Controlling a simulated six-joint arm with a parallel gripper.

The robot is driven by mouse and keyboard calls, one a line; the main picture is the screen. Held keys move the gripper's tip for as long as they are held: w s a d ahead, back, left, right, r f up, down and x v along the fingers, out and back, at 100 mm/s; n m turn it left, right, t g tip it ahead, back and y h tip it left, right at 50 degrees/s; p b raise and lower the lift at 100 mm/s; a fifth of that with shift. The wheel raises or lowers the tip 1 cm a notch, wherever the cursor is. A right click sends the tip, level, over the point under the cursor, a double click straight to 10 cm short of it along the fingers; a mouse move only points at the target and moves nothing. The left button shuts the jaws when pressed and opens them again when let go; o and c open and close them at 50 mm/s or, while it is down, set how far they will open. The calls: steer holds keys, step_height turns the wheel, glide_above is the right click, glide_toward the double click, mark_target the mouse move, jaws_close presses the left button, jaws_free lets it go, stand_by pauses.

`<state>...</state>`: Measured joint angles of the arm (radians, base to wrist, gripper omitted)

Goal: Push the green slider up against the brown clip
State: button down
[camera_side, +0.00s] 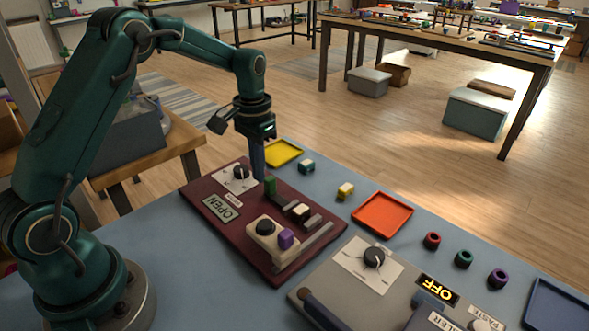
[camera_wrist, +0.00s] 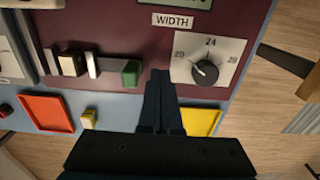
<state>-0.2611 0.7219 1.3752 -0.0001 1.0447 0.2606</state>
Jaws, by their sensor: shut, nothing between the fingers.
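The green slider (camera_side: 270,185) sits at one end of a short dark track on the maroon panel; it also shows in the wrist view (camera_wrist: 131,73). A cream-topped block with dark brown sides (camera_side: 300,210), which looks like the brown clip, is farther along the track (camera_wrist: 69,64). A pale narrow bar (camera_wrist: 93,65) stands between them, and a gap separates slider and clip. My gripper (camera_side: 260,177) is shut and empty, pointing down. Its fingertips (camera_wrist: 160,74) are just beside the slider, on the side away from the clip. I cannot tell whether they touch it.
A dial (camera_wrist: 204,72) is close by on the fingers' other side. The maroon panel also carries an OPEN display (camera_side: 222,207) and a cream box with a black knob and purple block (camera_side: 286,239). Yellow (camera_side: 284,153) and orange (camera_side: 382,215) trays lie beyond the panel.

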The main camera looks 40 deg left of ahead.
mark_target(270, 178)
steer(key=shift+d, duration=2)
steer(key=shift+a, duration=0.2)
steer(key=shift+a, duration=0.45)
step_height(270, 178, up, 11)
